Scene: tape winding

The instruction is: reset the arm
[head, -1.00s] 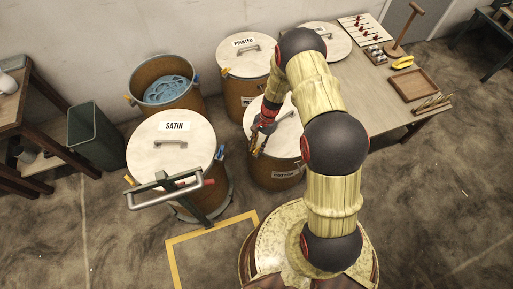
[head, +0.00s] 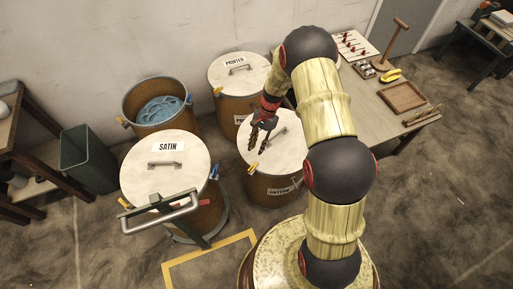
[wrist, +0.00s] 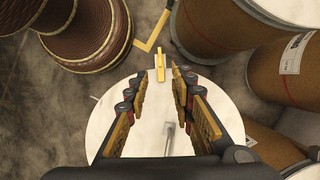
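My gripper (head: 258,142) hangs on my bent arm over the white lid (head: 285,150) of a brown drum (head: 270,188) whose label is partly legible. In the wrist view my gripper (wrist: 158,76) has its two fingers apart with nothing between them. The same white lid (wrist: 110,115) and its handle (wrist: 168,138) lie below the fingers. A yellow clip (wrist: 160,66) shows at the lid's edge, just beyond the fingertips. The height of the fingers above the lid is hard to tell.
The SATIN drum (head: 140,165) and a cart handle (head: 165,212) are to the left. An open drum with blue tape (head: 160,108) and the PRINTED drum (head: 235,72) stand behind. A table with a wooden tray (head: 403,96) is at right. Floor at lower right is clear.

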